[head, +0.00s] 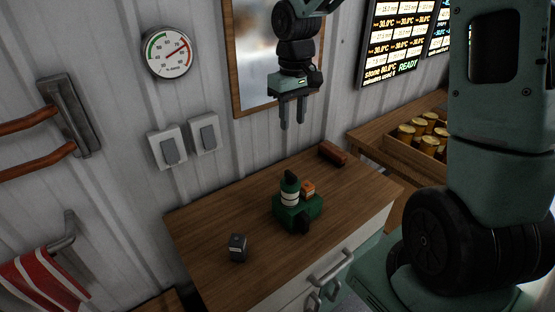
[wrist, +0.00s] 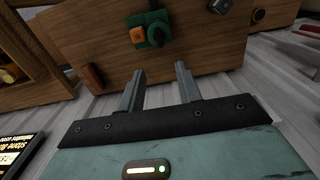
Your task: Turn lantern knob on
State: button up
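The lantern, a small green unit (head: 297,208) with a dark upright top and a pale band, stands on the wooden cabinet top. Whether the knob is on cannot be told.
A small dark grey block (head: 238,248) sits at the cabinet's front left, and a reddish-brown bar (head: 332,154) lies at its back right. A mirror (head: 262,60) and wall switches (head: 187,143) are behind. A crate of jars (head: 425,150) stands at right.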

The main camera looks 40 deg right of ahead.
aim_at(291, 174)
notch_tip(291, 174, down, 17)
jog(key=p, duration=0.2)
jog(key=shift+d+f+p, duration=0.1)
jog(key=shift+f+p, duration=0.05)
jog(key=shift+p, duration=0.2)
grip_shut()
